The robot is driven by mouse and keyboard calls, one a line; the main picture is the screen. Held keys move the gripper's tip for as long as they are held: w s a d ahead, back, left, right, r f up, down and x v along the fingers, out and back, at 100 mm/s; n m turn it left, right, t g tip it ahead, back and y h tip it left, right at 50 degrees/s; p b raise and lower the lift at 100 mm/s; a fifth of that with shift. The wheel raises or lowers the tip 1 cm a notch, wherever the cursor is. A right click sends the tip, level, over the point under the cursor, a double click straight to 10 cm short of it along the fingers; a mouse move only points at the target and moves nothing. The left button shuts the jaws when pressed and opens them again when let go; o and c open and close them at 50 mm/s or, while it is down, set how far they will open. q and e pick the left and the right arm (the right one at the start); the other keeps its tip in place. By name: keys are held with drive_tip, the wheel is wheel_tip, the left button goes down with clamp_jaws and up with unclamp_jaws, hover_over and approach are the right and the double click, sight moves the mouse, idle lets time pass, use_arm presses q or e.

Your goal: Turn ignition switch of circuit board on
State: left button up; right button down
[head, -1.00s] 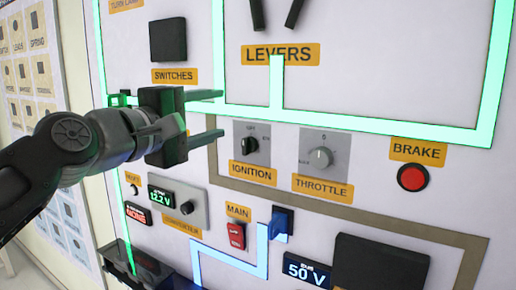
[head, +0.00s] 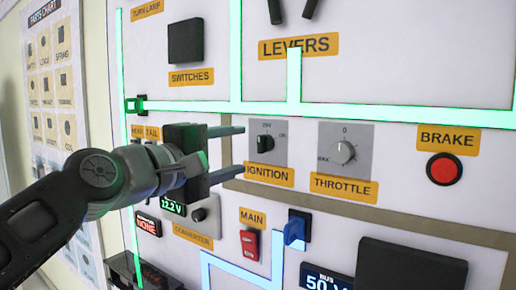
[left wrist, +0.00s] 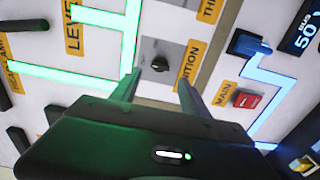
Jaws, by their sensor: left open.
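The ignition switch is a dark rotary knob (head: 265,143) on a grey plate, above its yellow IGNITION label (head: 268,174). It also shows in the left wrist view (left wrist: 159,63), just beyond and between the fingertips. My left gripper (head: 243,148) comes in from the left, its jaws open, with one finger above the other. The fingertips are at the left edge of the ignition plate and do not hold the knob. In the left wrist view the open fingers (left wrist: 159,78) point at the knob's area. My right gripper is not in view.
The throttle knob (head: 343,152) and red brake button (head: 444,169) are to the right. The red main switch (head: 249,244) and a blue lever switch (head: 296,228) are below. Black levers (head: 293,10) stick out above. Green lit strips cross the board.

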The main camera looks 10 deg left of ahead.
sight(259, 145)
use_arm(q)
drive_tip(key=shift+p+x, duration=1.05)
drive_tip(key=shift+x, duration=2.9)
clamp_jaws()
